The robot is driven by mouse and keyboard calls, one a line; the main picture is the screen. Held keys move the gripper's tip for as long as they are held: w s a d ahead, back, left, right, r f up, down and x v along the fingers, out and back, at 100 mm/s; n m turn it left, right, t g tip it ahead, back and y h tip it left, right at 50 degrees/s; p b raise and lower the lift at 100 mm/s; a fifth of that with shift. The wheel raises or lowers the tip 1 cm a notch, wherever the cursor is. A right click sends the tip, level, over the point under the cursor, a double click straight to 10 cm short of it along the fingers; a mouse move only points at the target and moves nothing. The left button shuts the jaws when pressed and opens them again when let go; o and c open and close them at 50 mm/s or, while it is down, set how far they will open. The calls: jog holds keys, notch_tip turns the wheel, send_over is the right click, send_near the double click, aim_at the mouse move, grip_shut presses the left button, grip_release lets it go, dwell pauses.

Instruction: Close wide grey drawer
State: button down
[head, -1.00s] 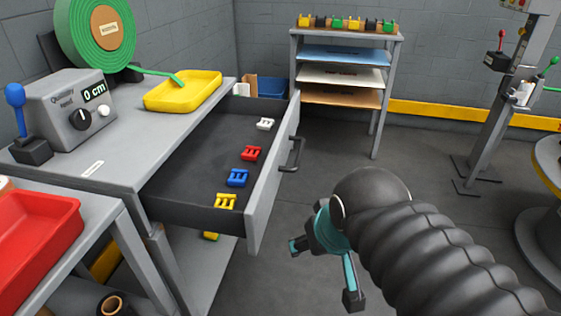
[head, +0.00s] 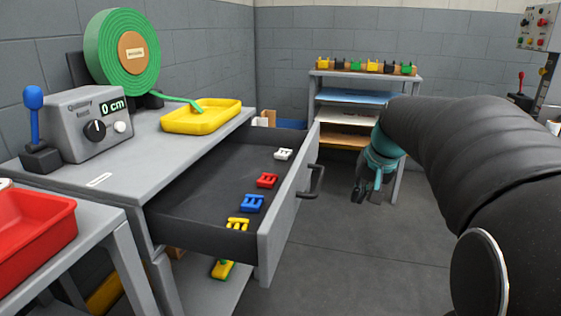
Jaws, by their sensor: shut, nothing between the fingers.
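The wide grey drawer (head: 284,222) is pulled out of the grey workbench (head: 100,186). Its dark inside holds a white, a red, a blue and a yellow small part in a row. A dark bar handle (head: 312,181) sits on the outer face of its front panel. My gripper (head: 373,198) is shut and empty. It appears to the right of the handle, apart from it in the picture, with its fingers pointing down. My dark arm comes in from the right and hides part of the shelf unit behind.
A yellow tray (head: 201,117), a control box (head: 90,115) and a green reel (head: 116,52) stand on the bench. A red bin (head: 34,240) is at the lower left. A shelf unit (head: 365,75) stands behind. The floor right of the drawer is clear.

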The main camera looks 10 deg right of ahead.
jog(key=w+d+r+b, duration=0.1)
jog(key=w+d+r, duration=0.1)
jog(key=w+d, duration=0.35)
jog(key=w+a+r+t+y, duration=0.25)
jog(key=w+r, duration=0.25)
jog(key=r, duration=0.4)
jog(key=shift+n, duration=0.4)
jog(key=shift+w+a+f+b, duration=0.3)
jog(key=shift+w+a+f, duration=0.85)
jog(key=shift+f, duration=0.2)
jog(key=shift+w+a+f+b, duration=0.35)
jog(key=shift+w+a+f, duration=0.8)
jog(key=shift+f, duration=0.25)
jog(key=shift+w+a+f+b, duration=0.3)
jog(key=shift+w+a+f, duration=0.7)
jog(key=shift+a+f, duration=0.3)
jog(key=shift+w+d, duration=0.1)
